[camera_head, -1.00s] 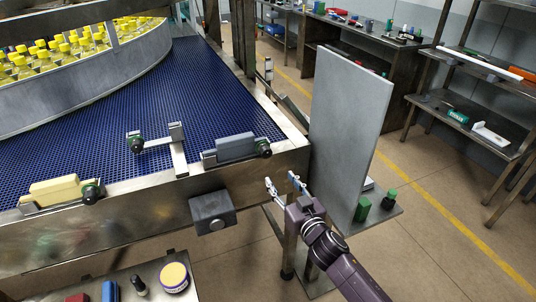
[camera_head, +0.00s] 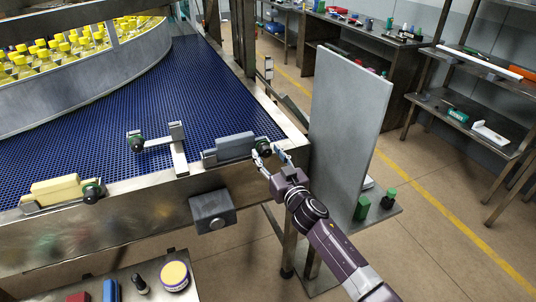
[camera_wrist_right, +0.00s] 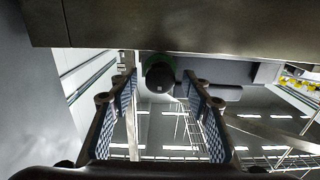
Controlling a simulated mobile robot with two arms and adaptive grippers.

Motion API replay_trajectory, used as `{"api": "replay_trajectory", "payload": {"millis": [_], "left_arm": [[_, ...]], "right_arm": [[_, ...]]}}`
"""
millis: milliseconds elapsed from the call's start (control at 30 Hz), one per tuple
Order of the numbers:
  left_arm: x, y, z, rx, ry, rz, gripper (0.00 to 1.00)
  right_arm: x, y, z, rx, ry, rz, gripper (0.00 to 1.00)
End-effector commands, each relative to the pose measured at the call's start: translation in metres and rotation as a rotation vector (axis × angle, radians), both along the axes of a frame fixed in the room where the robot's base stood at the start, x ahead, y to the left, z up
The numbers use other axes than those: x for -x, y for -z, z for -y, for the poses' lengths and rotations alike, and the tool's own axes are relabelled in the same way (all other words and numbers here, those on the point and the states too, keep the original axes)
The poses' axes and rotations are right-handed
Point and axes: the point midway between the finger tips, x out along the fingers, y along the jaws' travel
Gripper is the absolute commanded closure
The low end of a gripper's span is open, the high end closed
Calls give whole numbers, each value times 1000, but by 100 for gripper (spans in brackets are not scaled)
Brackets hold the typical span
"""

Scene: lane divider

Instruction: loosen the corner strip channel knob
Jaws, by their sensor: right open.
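The corner knob (camera_head: 264,146) is dark with a green ring. It sits at the right end of the channel holding a grey-blue strip (camera_head: 235,146), on the conveyor's edge near the corner. My right gripper (camera_head: 268,154) is open just in front of this knob, with one finger towards each side. In the right wrist view the round knob (camera_wrist_right: 160,74) shows between the two spread fingers (camera_wrist_right: 160,98), towards their tips. I see no grip on it; whether a finger touches it I cannot tell. My left gripper is not in view.
A metal rail (camera_head: 150,188) runs along the conveyor's front, with a grey box (camera_head: 213,212) fixed below. A tall grey panel (camera_head: 347,135) stands close right of my gripper. Other knobs sit on a middle bracket (camera_head: 137,144) and a yellow-strip channel (camera_head: 91,192).

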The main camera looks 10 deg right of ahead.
Motion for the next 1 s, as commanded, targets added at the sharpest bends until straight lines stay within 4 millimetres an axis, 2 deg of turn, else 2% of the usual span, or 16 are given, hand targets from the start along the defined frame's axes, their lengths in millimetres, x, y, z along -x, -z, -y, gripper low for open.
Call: {"api": "replay_trajectory", "payload": {"millis": [267,633,1000], "left_arm": [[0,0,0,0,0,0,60],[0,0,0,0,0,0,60],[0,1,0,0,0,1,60]], "right_arm": [[-1,0,0,0,0,0,57],[-1,0,0,0,0,0,98],[-1,0,0,62,0,17,98]]}}
